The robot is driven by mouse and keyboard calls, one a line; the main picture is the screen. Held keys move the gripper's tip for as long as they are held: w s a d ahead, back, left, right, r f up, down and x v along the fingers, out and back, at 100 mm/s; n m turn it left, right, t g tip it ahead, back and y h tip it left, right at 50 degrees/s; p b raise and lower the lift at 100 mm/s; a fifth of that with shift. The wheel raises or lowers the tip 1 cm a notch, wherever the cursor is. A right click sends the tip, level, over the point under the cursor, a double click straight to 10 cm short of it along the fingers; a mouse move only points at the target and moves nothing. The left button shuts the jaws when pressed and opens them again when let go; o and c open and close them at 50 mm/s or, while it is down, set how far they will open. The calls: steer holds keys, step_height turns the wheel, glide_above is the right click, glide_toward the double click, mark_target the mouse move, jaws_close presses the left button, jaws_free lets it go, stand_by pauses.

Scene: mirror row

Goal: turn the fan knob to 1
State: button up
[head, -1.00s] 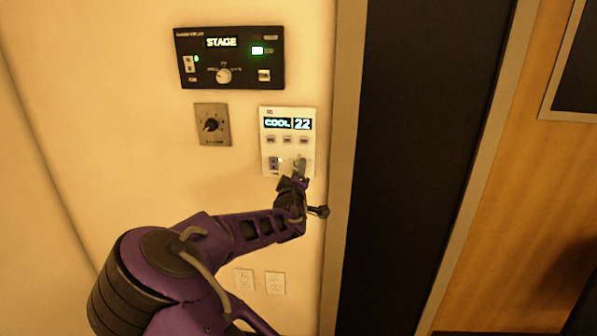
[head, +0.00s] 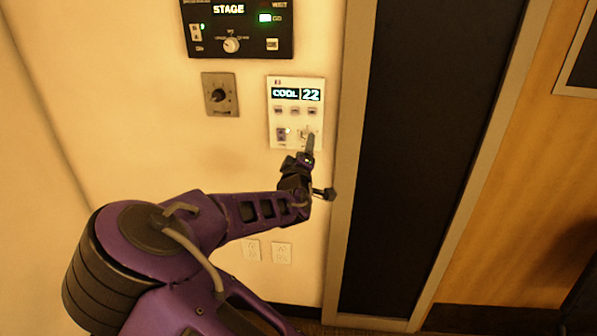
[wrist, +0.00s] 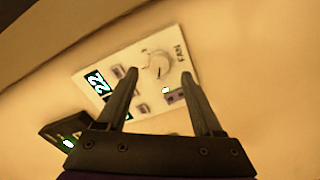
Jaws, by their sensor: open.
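The fan knob (wrist: 158,66) is a round, pale dial on the white thermostat panel (head: 296,98), beside the printed word FAN in the wrist view. Its pointer setting is too blurred to read. My gripper (wrist: 160,73) is open, with one dark fingertip on either side of the knob in the wrist view. Whether the fingers touch the knob cannot be told. In the head view my gripper (head: 310,141) is at the panel's lower right and partly covers the knob. The panel's display (head: 297,94) reads COOL 22.
A black STAGE panel (head: 260,17) with its own knob is above left. A grey plate with a black dial (head: 219,95) is left of the thermostat. Small buttons and a switch (head: 282,134) sit close to the knob. A door frame (head: 345,170) stands just right.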

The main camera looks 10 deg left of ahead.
steer(key=s+p, duration=0.1)
steer(key=s, duration=1.2)
steer(key=shift+s+a, duration=0.15)
steer(key=shift+a, duration=0.05)
